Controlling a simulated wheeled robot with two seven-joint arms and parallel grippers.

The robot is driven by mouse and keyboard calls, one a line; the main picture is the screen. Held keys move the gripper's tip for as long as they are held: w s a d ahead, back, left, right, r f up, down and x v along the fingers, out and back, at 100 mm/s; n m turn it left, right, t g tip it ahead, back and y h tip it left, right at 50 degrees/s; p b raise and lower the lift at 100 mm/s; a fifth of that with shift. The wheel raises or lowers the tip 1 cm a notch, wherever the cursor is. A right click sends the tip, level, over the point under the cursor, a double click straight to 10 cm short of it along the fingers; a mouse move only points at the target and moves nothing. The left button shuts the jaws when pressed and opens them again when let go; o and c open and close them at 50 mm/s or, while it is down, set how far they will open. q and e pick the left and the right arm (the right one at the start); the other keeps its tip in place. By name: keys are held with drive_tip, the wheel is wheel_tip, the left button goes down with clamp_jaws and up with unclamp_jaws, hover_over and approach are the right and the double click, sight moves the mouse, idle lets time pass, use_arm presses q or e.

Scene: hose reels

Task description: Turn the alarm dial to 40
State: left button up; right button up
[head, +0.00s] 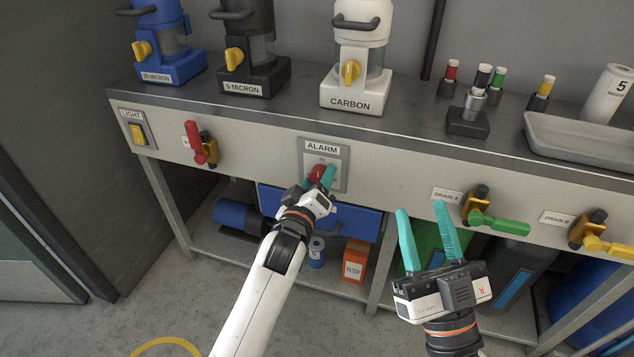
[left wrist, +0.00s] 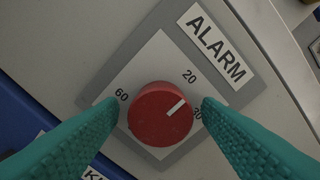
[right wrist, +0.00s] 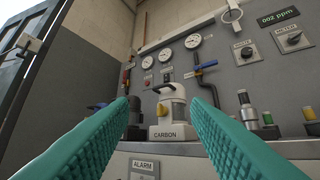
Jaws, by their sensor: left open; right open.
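The red alarm dial (head: 317,172) sits on a grey plate under the ALARM label (head: 322,147) on the bench's front panel. In the left wrist view the dial (left wrist: 158,118) has a white pointer mark aimed to the upper right, between the 20 and a partly hidden number at the right finger. A 60 shows at its left. My left gripper (head: 320,182) is open, with its teal fingers on either side of the dial and small gaps visible in the left wrist view (left wrist: 159,104). My right gripper (head: 422,208) is open and empty, in front of the bench.
A red-handled valve (head: 195,142) and a light switch (head: 138,133) are left of the dial. Drain valves with green (head: 498,223) and yellow (head: 606,246) handles are at the right. Filter housings, including CARBON (head: 356,75), stand on the bench top.

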use_arm(q)
drive_tip(key=c, duration=1)
